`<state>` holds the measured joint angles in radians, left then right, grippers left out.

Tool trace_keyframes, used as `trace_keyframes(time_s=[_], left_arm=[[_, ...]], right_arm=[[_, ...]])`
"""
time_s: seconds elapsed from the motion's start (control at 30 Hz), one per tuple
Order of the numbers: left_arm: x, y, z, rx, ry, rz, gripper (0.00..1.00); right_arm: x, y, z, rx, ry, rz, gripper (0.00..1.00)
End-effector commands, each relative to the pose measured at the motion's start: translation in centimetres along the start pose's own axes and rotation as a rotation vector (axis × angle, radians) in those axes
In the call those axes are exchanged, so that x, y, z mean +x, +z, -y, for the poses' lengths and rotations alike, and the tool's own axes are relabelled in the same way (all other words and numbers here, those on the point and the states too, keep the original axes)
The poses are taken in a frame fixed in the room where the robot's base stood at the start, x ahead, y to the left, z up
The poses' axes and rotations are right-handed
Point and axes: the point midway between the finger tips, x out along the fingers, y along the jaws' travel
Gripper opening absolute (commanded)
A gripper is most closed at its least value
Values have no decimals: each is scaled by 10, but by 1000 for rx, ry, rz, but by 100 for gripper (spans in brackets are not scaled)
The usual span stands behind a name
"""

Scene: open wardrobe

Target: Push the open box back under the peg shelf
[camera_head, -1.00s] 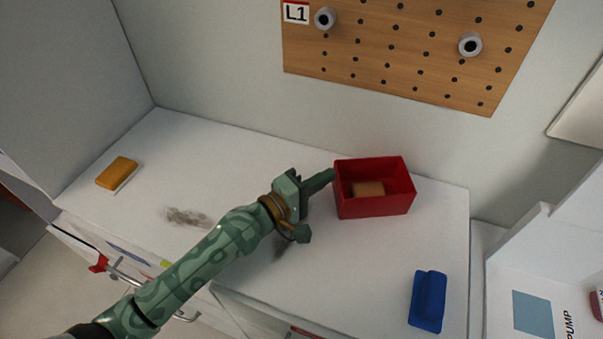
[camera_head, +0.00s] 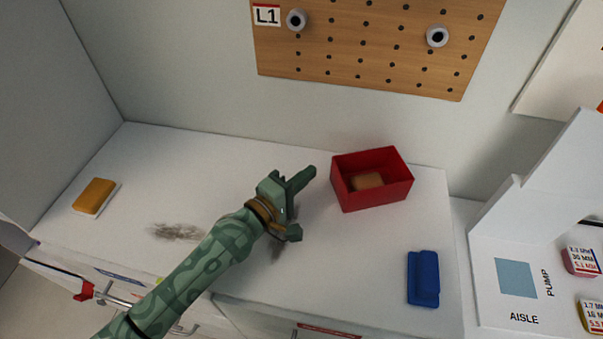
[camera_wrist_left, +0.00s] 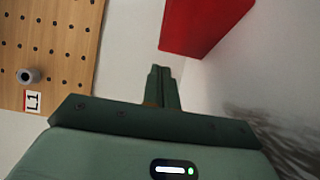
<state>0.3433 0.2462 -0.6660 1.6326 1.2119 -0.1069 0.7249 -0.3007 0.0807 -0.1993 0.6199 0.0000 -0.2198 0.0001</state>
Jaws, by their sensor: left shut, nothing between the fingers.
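The open red box (camera_head: 372,193) stands on the white counter, near its back edge and below the pegboard (camera_head: 370,50). A brown block (camera_head: 367,181) lies inside it. The box sits slightly rotated. My left gripper (camera_head: 305,177) is shut and empty, just left of the box with a small gap between its fingertips and the box wall. In the left wrist view the shut fingers (camera_wrist_left: 160,75) point toward the red box (camera_wrist_left: 195,25), of which only part shows. My right gripper is not in view.
A blue block-like object (camera_head: 423,278) lies at the front right of the counter. A yellow and white sponge-like block (camera_head: 96,196) lies at the far left. A grey smudge (camera_head: 176,231) marks the counter. A white bin (camera_head: 510,270) with labelled boxes stands at the right.

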Motion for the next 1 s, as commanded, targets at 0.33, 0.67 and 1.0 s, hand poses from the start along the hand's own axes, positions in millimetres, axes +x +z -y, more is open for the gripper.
trace_keyframes(time_s=[0.33, 0.67, 1.0], left_arm=[[-46, 0, 0, 2, -2, 0, 0], [-95, 1, 1, 1, -1, 1, 0], [-100, 1, 0, 1, 0, 1, 0]], right_arm=[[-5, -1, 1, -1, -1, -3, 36], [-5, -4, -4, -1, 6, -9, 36], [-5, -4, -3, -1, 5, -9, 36]])
